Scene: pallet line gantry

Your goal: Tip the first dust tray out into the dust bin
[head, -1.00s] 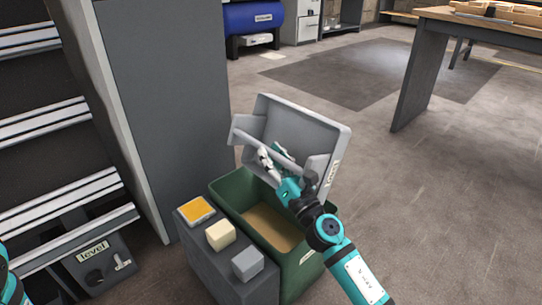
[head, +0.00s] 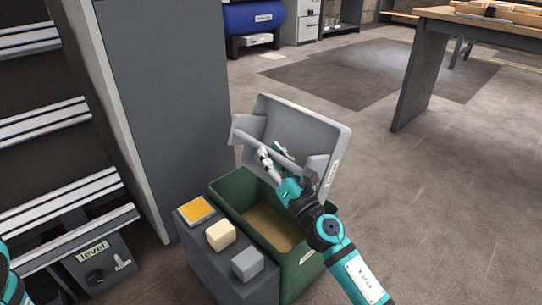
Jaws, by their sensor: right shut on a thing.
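The grey dust tray (head: 308,132) is tilted steeply above the green dust bin (head: 232,189), its open side facing me. It looks empty inside. My right gripper (head: 272,165) is shut on the tray at its near side, by the bar-like edge. The bin stands on the floor below, open at the top, with a brown layer inside at its bottom. The tray hides the bin's far right part. Of my left arm only a piece shows at the left edge; its gripper is out of view.
A dark grey stand (head: 208,257) beside the bin carries a yellow-topped block (head: 195,211), a cream block (head: 220,235) and a grey block (head: 247,264). A tall grey panel (head: 165,110) rises behind left. A workbench (head: 425,60) stands at back right. The floor to the right is clear.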

